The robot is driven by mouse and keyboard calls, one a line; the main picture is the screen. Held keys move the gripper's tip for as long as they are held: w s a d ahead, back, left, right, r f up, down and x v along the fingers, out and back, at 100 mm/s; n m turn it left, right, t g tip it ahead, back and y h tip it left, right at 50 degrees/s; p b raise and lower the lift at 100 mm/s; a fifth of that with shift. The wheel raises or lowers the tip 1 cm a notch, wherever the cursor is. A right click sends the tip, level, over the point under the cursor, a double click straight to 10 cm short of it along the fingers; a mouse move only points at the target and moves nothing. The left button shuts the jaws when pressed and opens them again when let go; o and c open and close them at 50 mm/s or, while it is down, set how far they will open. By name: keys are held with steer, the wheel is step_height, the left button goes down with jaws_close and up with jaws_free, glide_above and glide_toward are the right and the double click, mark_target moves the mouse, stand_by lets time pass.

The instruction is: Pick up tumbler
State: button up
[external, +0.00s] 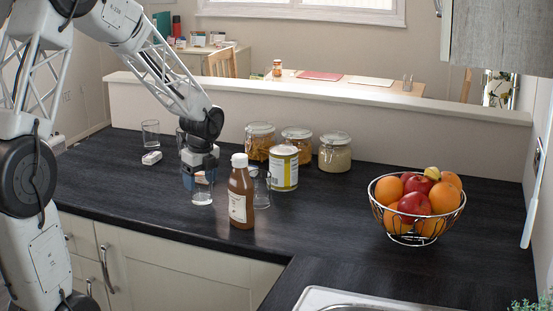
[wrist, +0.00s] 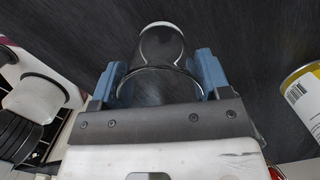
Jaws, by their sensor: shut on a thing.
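A clear glass tumbler (external: 203,197) is between the fingers of my gripper (external: 199,178), near the front of the dark counter. In the wrist view the tumbler (wrist: 161,42) lies between the two blue fingers of my gripper (wrist: 160,76), with its round rim towards the palm. My gripper is shut on it from above. The external view does not clearly show whether the tumbler's base touches the counter. Another clear tumbler (external: 150,132) stands at the back left. A further clear glass (external: 263,188) stands partly behind the brown bottle.
A brown bottle with a white cap (external: 241,195) stands just right of my gripper. A yellow-and-white can (external: 284,168) and several lidded jars (external: 335,154) stand behind it. A small white object (external: 151,158) lies left. A wire fruit bowl (external: 415,230) is right; the counter between is clear.

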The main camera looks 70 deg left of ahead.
steer(key=shift+r, duration=0.1)
steer(key=shift+r, duration=0.85)
steer(key=shift+s+d+r, duration=0.15)
steer(key=shift+r, duration=0.7)
steer(key=s+d+r, duration=0.1)
steer(key=s+d, duration=0.9)
steer(key=s, duration=0.1)
steer(key=shift+s+d+r, duration=0.2)
steer(key=shift+s+d, duration=0.05)
